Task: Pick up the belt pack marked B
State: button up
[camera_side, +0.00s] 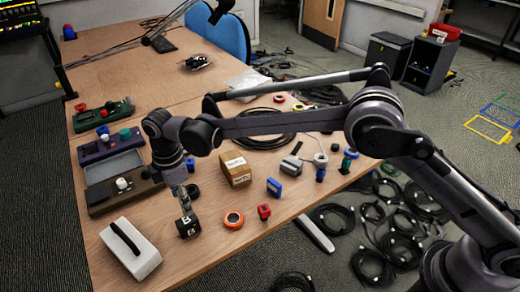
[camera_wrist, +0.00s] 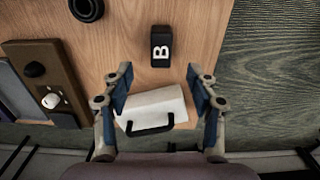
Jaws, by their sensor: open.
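The belt pack marked B (camera_side: 188,228) is a small black block with a white label. It sits near the front edge of the wooden table. In the wrist view the belt pack (camera_wrist: 161,60) lies just beyond my fingertips, with its B turned sideways. My gripper (camera_side: 182,198) points down close above it in the side view. In the wrist view my gripper (camera_wrist: 159,75) has its two blue-padded fingers wide apart, with nothing held between them. The exact gap between fingers and pack cannot be told.
A white case with a black handle (camera_side: 131,250) stands left of the pack, and shows below it in the wrist view (camera_wrist: 152,108). An orange tape roll (camera_side: 233,219), a red block (camera_side: 264,211) and a cardboard box (camera_side: 235,169) are to the right.

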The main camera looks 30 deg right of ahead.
aim_at(186, 220)
notch_tip(186, 220, down, 5)
jog(key=shift+f, duration=0.1)
jog(key=shift+s+a+f, duration=0.1)
jog(key=shift+f, duration=1.2)
jog(key=shift+a+f, duration=0.1)
jog(key=shift+f, duration=1.2)
grip_shut()
